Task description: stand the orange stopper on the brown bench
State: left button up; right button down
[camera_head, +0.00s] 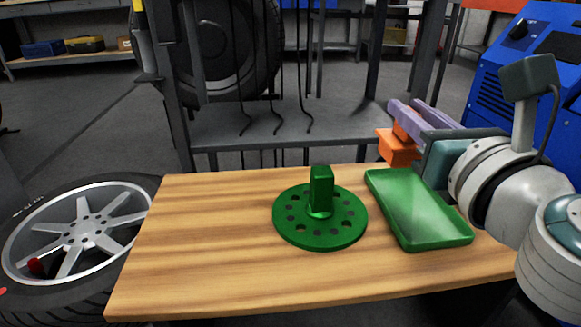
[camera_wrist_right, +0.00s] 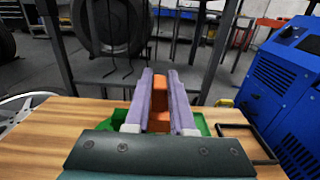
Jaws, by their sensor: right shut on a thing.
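The orange stopper (camera_head: 398,150) is held between the purple fingers of my right gripper (camera_head: 408,118), above the far end of the green tray. In the right wrist view the orange stopper (camera_wrist_right: 159,105) shows between the two fingers of the right gripper (camera_wrist_right: 160,82), which are shut on it. The brown bench (camera_head: 210,245) is a wooden top in front of me, with bare wood on its left side. My left gripper is not in view.
A green disc with an upright post (camera_head: 320,215) stands mid-bench. The green tray (camera_head: 415,212) lies at the right of the bench. A tyred wheel (camera_head: 75,235) is at the left. A grey metal stand (camera_head: 300,120) is behind the bench and a blue machine (camera_wrist_right: 278,85) is at the right.

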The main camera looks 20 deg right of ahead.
notch_tip(320, 180, down, 17)
jog(key=b, duration=1)
jog(key=shift+s+b, duration=0.1)
jog(key=shift+b, duration=0.25)
jog(key=shift+r, duration=0.2)
jog(key=c, duration=0.8)
grip_release()
jog(key=shift+o, duration=0.2)
